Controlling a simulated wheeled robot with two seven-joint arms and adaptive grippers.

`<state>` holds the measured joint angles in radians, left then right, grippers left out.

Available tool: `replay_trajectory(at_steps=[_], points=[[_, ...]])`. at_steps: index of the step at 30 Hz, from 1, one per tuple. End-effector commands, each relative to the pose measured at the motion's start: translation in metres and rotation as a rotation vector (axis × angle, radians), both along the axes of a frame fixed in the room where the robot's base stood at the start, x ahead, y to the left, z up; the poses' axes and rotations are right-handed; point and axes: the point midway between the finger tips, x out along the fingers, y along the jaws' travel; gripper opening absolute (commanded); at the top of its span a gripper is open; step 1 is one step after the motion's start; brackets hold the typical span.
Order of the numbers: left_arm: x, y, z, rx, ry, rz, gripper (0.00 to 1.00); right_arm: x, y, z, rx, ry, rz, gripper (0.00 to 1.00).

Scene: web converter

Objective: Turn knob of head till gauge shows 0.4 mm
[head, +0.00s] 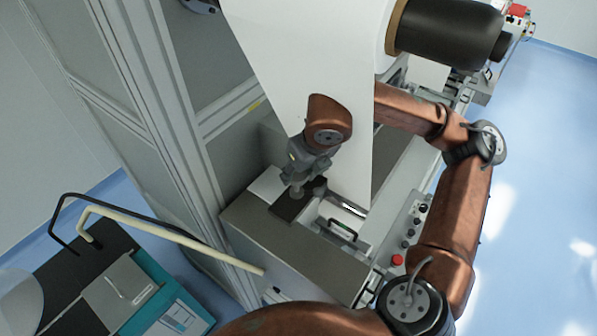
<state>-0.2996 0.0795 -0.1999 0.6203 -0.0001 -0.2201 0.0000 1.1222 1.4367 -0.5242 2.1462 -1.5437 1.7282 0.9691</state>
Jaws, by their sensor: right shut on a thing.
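The dark head (288,208) is a small block on the machine's deck, in the middle of the head view. A small grey knob (297,192) stands on top of it. My right gripper (298,185) comes down from above and is shut on the knob, hiding most of it. A dark rounded part (318,186) sits just right of the fingers; I cannot tell whether it is the gauge, and no reading is legible. My left gripper is not in view.
A metal roller (347,206) and a black handle (342,229) lie right of the head. A red button (397,260) is on the side panel. A teal machine (150,290) stands lower left.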

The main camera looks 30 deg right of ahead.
Motion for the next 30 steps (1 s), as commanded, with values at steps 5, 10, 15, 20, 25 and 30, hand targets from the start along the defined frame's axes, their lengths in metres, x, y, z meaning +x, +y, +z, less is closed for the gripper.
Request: replay_trajectory(at_steps=[5,10,15,20,25,30], points=[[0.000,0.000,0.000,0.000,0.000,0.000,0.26,0.001,0.000,0.001,0.000,-0.002,-0.003,0.15],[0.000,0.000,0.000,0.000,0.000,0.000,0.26,0.001,0.000,0.001,0.000,-0.002,-0.002,0.41],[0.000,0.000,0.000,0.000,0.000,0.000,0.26,0.000,0.000,0.000,-0.001,-0.001,-0.001,0.47],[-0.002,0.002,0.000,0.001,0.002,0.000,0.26,0.000,0.000,0.000,0.000,-0.001,-0.001,0.47],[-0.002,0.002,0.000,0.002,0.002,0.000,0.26,-0.003,0.000,0.010,0.000,-0.003,-0.001,0.47],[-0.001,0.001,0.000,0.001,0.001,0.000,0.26,-0.014,0.000,0.040,0.001,-0.007,-0.002,0.47]])
